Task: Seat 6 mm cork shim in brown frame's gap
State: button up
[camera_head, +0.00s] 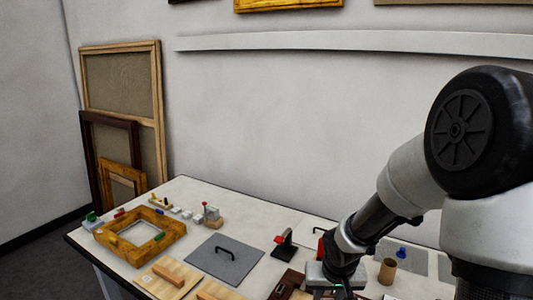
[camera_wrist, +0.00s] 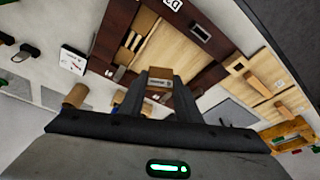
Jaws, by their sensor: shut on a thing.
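The dark brown frame (camera_wrist: 112,45) fills the upper middle of the wrist view, with pale wood inside it. Part of it shows at the bottom edge of the head view (camera_head: 287,284), beside my arm. My gripper (camera_wrist: 159,88) is over the frame's near side, its fingers shut on a small tan-brown piece, apparently the cork shim (camera_wrist: 158,97). The fingers hide part of the frame's near rail, and I cannot tell whether the shim touches it or is in a gap. In the head view my fingertips are cut off.
A cork-coloured cylinder (camera_head: 388,271) stands right of my wrist. A grey plate with a black handle (camera_head: 225,258) and a gilt frame (camera_head: 140,235) lie to the left. A black stand with a red part (camera_head: 284,246) is behind. A white labelled block (camera_wrist: 73,60) lies near the frame.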

jog(key=shift+s+a+n, duration=0.4)
jog(key=shift+s+a, duration=0.35)
jog(key=shift+s, duration=0.2)
jog(key=shift+d, duration=0.1)
jog(key=w+d+f+n+g+y+p, duration=0.1)
jog(key=d+f+n+y+p, duration=0.1)
jog(key=d+n, duration=0.6)
jog(key=n+y, duration=0.1)
jog(key=n, duration=0.3)
jog(key=shift+w+f+g, duration=0.25)
jog(key=shift+w+g, duration=0.15)
notch_tip(320, 180, down, 6)
jog(key=b, duration=0.5)
jog(key=shift+r, duration=0.1)
jog(key=shift+f+b, duration=1.05)
jog(key=shift+b, duration=0.55)
dwell(1.1)
